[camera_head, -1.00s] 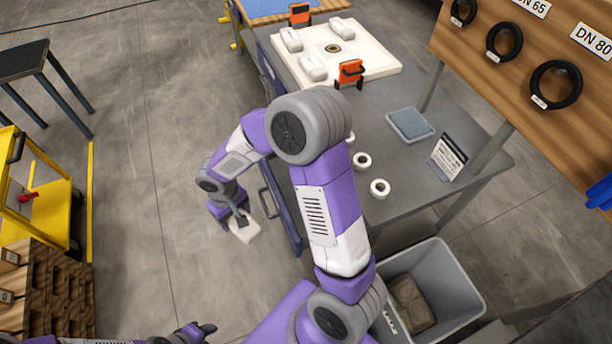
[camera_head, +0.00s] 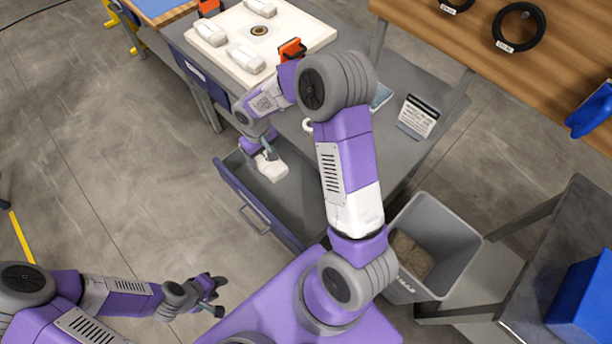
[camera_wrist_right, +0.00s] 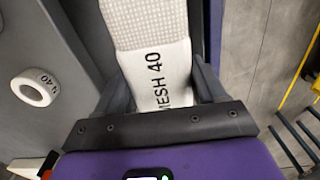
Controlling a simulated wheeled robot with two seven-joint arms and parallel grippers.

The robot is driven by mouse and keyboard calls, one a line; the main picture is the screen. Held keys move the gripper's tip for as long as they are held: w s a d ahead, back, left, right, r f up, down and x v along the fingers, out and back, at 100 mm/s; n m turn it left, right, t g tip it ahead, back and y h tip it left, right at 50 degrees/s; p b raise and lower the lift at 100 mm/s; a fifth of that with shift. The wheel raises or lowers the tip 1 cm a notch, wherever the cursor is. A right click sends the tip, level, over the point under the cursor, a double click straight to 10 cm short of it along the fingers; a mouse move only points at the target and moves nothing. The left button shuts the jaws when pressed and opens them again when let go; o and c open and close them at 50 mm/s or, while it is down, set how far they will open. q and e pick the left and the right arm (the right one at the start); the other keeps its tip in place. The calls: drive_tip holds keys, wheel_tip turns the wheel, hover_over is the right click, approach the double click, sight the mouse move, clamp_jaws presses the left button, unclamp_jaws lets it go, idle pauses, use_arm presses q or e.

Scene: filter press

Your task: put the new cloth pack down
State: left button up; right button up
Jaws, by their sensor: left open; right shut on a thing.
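My right gripper (camera_head: 266,152) is shut on the new cloth pack (camera_head: 271,171), a small white pack. In the head view the pack is over the open grey drawer (camera_head: 305,199) of the bench, near its left end. I cannot tell whether it touches the drawer floor. In the right wrist view the cloth pack (camera_wrist_right: 155,70) lies between the two fingers (camera_wrist_right: 160,85), with a woven mesh part and a band reading "MESH 40". My left gripper (camera_head: 214,296) is open and empty, low at the left, away from the drawer.
The drawer's blue front (camera_head: 250,205) with its handle sticks out from the bench. A white filter plate (camera_head: 310,37) with white blocks and orange clamps lies on the bench. A grey bin (camera_head: 440,240) stands at right, near a dark table (camera_head: 560,230).

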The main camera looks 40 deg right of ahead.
drive_tip(key=w+d+f, duration=0.2)
drive_tip(key=d, duration=0.4)
drive_tip(key=b, duration=0.3)
approach(293, 179)
drive_tip(key=shift+n, duration=0.3)
drive_tip(key=w, duration=0.1)
drive_tip(key=w+a+f, duration=0.1)
drive_tip(key=w, duration=0.1)
drive_tip(key=w+a, duration=0.1)
drive_tip(key=shift+w+a+f, duration=0.2)
drive_tip(key=shift+a+f, duration=0.05)
drive_tip(key=shift+f, duration=2.45)
drive_tip(key=shift+r, duration=0.1)
drive_tip(key=shift+b, duration=0.35)
drive_tip(key=o, duration=0.8)
drive_tip(key=shift+f, duration=0.2)
drive_tip(key=shift+c, duration=0.2)
drive_tip(key=shift+o, duration=0.8)
drive_tip(key=shift+r, duration=0.1)
